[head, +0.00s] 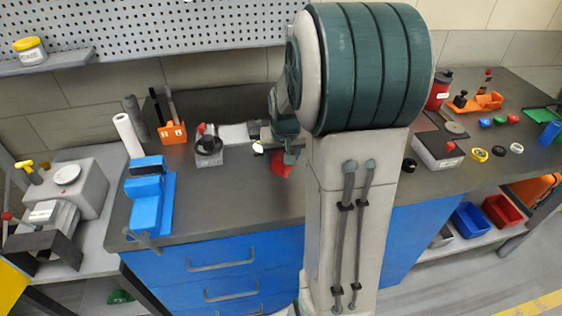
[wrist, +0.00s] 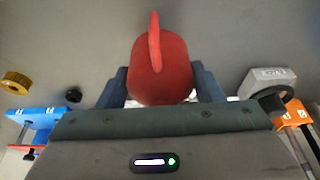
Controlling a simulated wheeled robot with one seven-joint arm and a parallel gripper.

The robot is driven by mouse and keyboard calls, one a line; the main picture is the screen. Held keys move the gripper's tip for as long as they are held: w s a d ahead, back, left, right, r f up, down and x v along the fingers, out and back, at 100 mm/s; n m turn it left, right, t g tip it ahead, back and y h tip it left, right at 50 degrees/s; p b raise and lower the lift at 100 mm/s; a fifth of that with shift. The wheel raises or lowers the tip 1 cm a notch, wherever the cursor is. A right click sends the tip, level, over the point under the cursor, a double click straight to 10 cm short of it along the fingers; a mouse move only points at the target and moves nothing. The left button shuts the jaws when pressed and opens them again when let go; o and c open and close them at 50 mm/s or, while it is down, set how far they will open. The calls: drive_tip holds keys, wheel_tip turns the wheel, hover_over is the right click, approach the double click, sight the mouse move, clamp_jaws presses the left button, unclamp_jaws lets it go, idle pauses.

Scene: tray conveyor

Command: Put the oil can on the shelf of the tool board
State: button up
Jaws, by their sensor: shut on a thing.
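The red oil can (wrist: 163,72) is between the two fingers of my gripper (wrist: 160,88) in the wrist view, with a thin red part standing out from its body. In the head view the can (head: 281,166) is partly hidden below my gripper (head: 287,150), over the middle of the bench. I cannot tell whether it touches the bench top. The tool board (head: 170,45) is a grey perforated panel on the back wall. Its narrow shelf (head: 75,59) is at the upper left.
A yellow-lidded jar (head: 29,50) stands on the shelf's left part; the shelf to its right is clear. On the bench (head: 225,205) are a blue vise (head: 150,195), a white roll (head: 128,135) and an orange holder (head: 172,133). My arm hides the bench's middle.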

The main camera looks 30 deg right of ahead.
drive_tip(key=shift+w+f, duration=0.1)
drive_tip(key=shift+f, duration=1.95)
drive_tip(key=shift+f, duration=0.25)
drive_tip(key=o, duration=1.1)
drive_tip(key=shift+r, duration=0.1)
drive_tip(key=shift+o, duration=0.2)
